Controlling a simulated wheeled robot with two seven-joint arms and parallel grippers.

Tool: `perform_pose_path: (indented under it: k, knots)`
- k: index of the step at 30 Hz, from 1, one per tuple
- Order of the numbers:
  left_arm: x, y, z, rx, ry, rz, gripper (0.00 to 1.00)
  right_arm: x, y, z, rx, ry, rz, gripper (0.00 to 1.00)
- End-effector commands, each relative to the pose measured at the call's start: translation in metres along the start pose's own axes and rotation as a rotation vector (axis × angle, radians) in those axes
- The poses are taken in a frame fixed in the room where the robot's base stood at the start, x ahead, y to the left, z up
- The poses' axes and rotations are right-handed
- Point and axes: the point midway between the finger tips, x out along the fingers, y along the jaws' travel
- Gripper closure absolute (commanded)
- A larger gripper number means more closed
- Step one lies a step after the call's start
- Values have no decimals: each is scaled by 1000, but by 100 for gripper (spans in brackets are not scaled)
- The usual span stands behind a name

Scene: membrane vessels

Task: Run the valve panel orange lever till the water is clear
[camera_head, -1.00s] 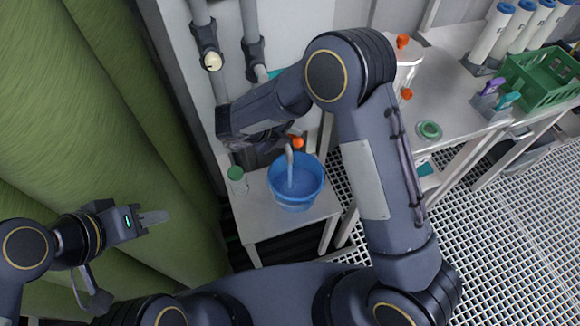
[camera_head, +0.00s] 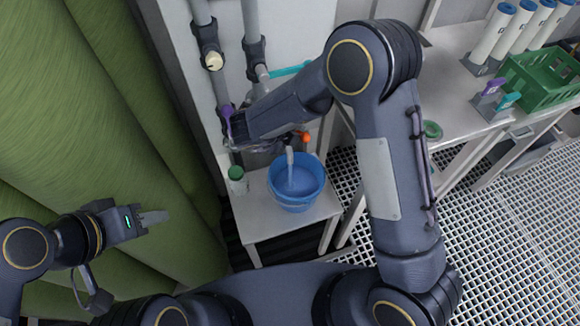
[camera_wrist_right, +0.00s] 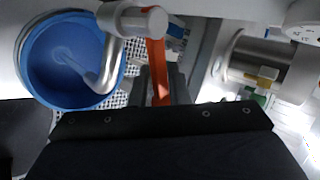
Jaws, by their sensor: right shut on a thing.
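In the right wrist view the orange lever (camera_wrist_right: 157,68) runs down from the grey valve body and metal spout (camera_wrist_right: 106,62). My right gripper (camera_wrist_right: 160,92) is shut on the lever. The blue bucket (camera_wrist_right: 40,88) is under the spout, with a pale streak of water in it. In the head view the bucket (camera_head: 292,203) stands on a small white table below the spout (camera_head: 290,157), holding bluish water. An orange end (camera_head: 306,137) shows beside my forearm, which hides most of the panel and the right fingers. My left gripper (camera_head: 152,218) is empty at the left; its finger gap is unclear.
A green-lidded jar (camera_head: 237,179) stands left of the bucket on the small table (camera_head: 262,226). A purple handle (camera_head: 227,112) is near my right forearm. The right bench holds a green crate (camera_head: 541,77) and white cylinders (camera_head: 492,35). A green curtain hangs left.

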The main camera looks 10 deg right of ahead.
Motion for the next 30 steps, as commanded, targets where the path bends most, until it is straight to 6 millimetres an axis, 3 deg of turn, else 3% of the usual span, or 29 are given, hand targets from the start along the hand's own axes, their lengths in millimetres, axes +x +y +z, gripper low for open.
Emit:
perform_pose_path:
  k: [16, 30]
  knots:
    - [19, -9, 10, 0, 0, 0, 64, 24, -23, 6, -370, -390, -9, 100]
    - [39, -18, 20, 0, 0, 0, 64, 39, -37, 24, -718, -744, -9, 100]
